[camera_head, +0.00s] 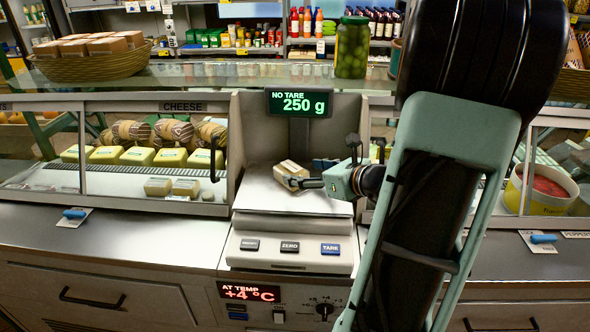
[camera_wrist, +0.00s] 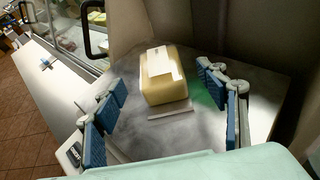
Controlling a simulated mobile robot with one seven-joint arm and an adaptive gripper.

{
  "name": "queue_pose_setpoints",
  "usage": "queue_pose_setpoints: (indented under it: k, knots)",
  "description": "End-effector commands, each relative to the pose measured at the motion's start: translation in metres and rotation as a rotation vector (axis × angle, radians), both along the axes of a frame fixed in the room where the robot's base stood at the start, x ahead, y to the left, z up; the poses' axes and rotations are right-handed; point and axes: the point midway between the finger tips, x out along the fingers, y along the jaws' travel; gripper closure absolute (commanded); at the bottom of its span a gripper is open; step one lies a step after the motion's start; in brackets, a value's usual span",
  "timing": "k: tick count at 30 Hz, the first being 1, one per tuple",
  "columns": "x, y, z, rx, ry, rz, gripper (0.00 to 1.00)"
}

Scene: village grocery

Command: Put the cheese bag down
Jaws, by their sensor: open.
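The cheese bag (camera_head: 290,175), a pale yellow block with a white label, rests on the metal plate of the scale (camera_head: 262,195). It also shows in the wrist view (camera_wrist: 165,78), lying on the plate between and a little beyond my fingers. My gripper (camera_head: 308,181) is open, with its blue-padded fingers (camera_wrist: 165,112) apart on either side and a gap to the cheese bag on both sides. In the head view one finger covers part of the bag's near side. The scale display (camera_head: 299,102) reads "NO TARE 250 g".
A glass cheese case (camera_head: 110,160) with several yellow blocks stands left of the scale. A jar of green pickles (camera_head: 351,50) and a basket (camera_head: 92,65) stand on the glass shelf above. A tub (camera_head: 545,190) is at the right. The steel counter (camera_head: 120,240) in front is mostly clear.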

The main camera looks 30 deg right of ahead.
Motion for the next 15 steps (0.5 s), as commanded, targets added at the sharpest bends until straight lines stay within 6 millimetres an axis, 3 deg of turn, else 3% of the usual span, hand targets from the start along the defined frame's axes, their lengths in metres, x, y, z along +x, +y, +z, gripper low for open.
queue_pose_setpoints:
  k: [6,15]
  knots:
    - [-0.039,-0.005,0.017,-0.002,0.000,-0.001,0.34]
    - [-0.058,-0.008,0.025,0.001,-0.001,0.001,0.34]
